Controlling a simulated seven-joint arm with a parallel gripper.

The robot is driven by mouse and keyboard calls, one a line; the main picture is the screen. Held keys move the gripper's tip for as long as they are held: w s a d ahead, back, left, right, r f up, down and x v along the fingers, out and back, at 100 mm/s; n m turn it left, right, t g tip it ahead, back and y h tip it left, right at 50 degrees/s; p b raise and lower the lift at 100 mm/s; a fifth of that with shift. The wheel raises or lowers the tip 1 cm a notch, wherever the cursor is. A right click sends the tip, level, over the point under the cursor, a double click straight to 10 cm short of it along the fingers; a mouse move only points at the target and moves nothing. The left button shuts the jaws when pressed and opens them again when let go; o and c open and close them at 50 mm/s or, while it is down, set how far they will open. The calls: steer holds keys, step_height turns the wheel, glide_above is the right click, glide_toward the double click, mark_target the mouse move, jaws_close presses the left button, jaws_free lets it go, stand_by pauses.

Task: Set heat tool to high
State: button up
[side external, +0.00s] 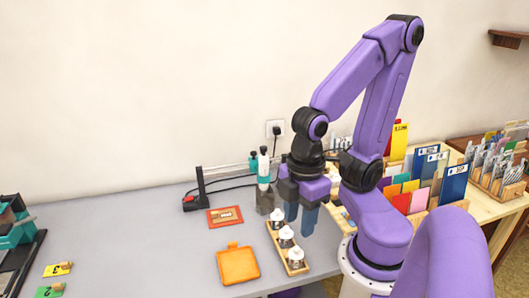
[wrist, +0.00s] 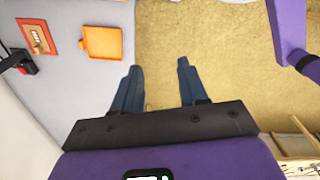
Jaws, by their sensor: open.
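The heat tool seems to be the white and teal upright tool (side external: 264,170) at the back of the table in the side view. A black stand (side external: 201,190) with a red part (side external: 188,200) at its foot is left of it; I cannot tell if they belong together. The stand's black and red foot shows at the left edge of the wrist view (wrist: 15,60). No high setting can be read. My gripper (side external: 300,221) points down, right of the tool, open and empty. Its two blue-grey fingers also show in the wrist view (wrist: 159,66).
A wooden rack (side external: 273,236) with three white-topped bottles stands close to my fingers. An orange pad (side external: 238,265) and a red framed pad (side external: 225,216) lie left. Coloured cards (side external: 425,175) crowd the wooden table at right.

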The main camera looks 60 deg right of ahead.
steer(key=shift+o, duration=0.4)
steer(key=n+h, duration=0.5)
steer(key=h, duration=1.3)
glide_toward(262, 148)
steer(key=d, duration=1.1)
steer(key=shift+f, duration=0.15)
